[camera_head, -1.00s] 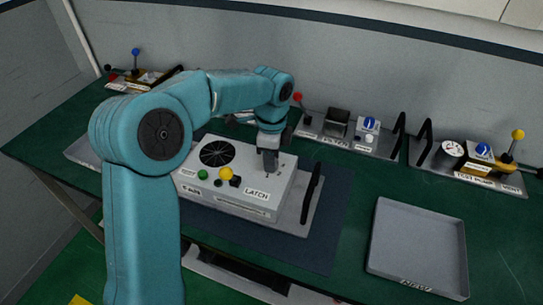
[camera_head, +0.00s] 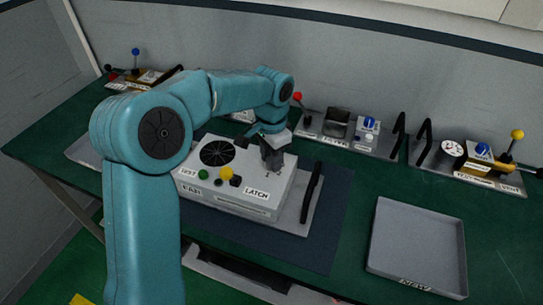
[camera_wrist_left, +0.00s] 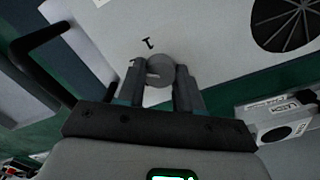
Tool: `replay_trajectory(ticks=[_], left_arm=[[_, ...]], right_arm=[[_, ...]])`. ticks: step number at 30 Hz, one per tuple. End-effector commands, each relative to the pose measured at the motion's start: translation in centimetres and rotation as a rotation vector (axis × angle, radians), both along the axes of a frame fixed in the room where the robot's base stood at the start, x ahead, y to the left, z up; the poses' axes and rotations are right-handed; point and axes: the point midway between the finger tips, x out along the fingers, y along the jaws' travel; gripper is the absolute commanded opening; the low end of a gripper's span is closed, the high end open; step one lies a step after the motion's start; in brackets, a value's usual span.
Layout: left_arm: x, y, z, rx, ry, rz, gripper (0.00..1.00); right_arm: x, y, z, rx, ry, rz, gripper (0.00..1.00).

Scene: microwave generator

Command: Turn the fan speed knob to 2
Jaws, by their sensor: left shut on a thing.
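The fan box (camera_head: 215,196) is a pale box on the bench with a round black fan grille (camera_head: 217,153), a green button, a yellow knob and a LATCH label on it. My left gripper (camera_head: 272,163) points down at the right rear of its top. In the left wrist view the gripper (camera_wrist_left: 161,88) is shut on a round grey knob (camera_wrist_left: 160,66), one finger on each side. The knob has a light mark on its face, and small dark characters are printed beside it. In the head view the gripper hides the knob. My right gripper is not in view.
A black handle (camera_head: 312,192) stands right of the box. An empty grey tray (camera_head: 418,246) lies at the right. Panels with levers, blue knobs and a gauge (camera_head: 453,148) line the back of the bench. The green bench between box and tray is clear.

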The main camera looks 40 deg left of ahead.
Motion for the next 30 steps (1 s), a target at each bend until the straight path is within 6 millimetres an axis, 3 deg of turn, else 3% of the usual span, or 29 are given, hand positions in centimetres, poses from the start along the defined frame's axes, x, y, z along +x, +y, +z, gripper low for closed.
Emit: replay_trajectory(ticks=[23, 24, 25, 30], left_arm=[[0.04, 0.04, 0.21, 0.001, -0.003, 0.093, 0.05], [0.04, 0.04, 0.21, 0.001, -0.003, 0.093, 0.48], [0.04, 0.04, 0.20, 0.001, -0.003, 0.093, 0.58], [0.02, 0.02, 0.12, 0.001, -0.001, 0.092, 0.61]], right_arm=[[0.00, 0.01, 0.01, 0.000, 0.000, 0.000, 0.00], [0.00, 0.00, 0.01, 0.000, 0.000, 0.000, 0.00], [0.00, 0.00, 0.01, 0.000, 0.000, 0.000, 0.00], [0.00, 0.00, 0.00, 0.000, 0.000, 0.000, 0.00]])
